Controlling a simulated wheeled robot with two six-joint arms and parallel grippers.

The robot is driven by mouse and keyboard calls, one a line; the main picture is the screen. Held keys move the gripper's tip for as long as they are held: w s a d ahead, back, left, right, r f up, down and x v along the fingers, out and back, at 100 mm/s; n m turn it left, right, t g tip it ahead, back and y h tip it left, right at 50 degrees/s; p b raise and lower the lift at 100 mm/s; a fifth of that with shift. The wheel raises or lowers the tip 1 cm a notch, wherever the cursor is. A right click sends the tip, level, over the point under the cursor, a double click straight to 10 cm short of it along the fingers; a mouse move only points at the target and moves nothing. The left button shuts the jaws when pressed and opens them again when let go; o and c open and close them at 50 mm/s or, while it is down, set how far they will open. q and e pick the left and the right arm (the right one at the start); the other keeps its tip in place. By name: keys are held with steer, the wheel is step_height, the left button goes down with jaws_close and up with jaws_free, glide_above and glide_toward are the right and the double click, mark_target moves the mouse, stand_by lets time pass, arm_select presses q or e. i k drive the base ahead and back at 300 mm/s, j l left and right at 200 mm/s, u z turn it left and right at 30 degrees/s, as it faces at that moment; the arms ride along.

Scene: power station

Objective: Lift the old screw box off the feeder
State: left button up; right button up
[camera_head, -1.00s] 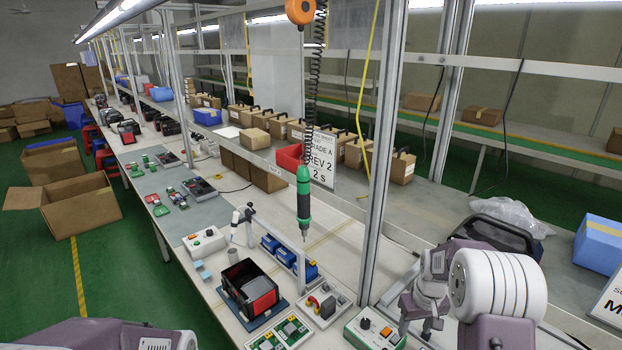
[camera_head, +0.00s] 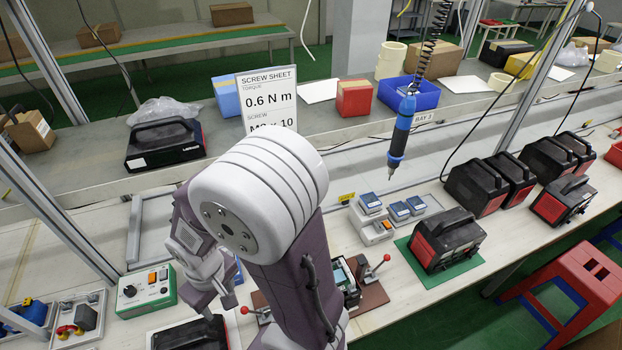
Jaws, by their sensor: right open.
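A small blue-topped box (camera_head: 370,203), likely the old screw box, sits on a small white device with an orange button, likely the feeder (camera_head: 374,231), on the bench right of centre. Two similar blue-topped boxes (camera_head: 400,210) sit close to its right in a grey tray. My right gripper (camera_head: 216,298) is open, low and left of the feeder, well apart from it, and partly hidden by my own arm. My left gripper is not in view.
A blue screwdriver (camera_head: 402,130) hangs above and behind the feeder. A black-and-red unit (camera_head: 447,240) stands on a green mat to the right. A red-knobbed fixture (camera_head: 371,282) lies in front. A green-and-white control box (camera_head: 146,292) stands left.

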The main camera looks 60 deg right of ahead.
mark_target(371, 203)
steer(key=z, duration=2.65)
steer(key=k+l+u, duration=0.1)
steer(key=l+u, duration=0.15)
steer(key=u, duration=0.15)
steer(key=k+l+u, duration=0.1)
steer(key=u, duration=0.3)
steer(key=k+l+u, duration=0.15)
steer(key=l+u, duration=0.25)
steer(key=k+u, duration=0.2)
steer(key=u, duration=0.2)
steer(key=i+l, duration=0.1)
steer(key=i, duration=0.4)
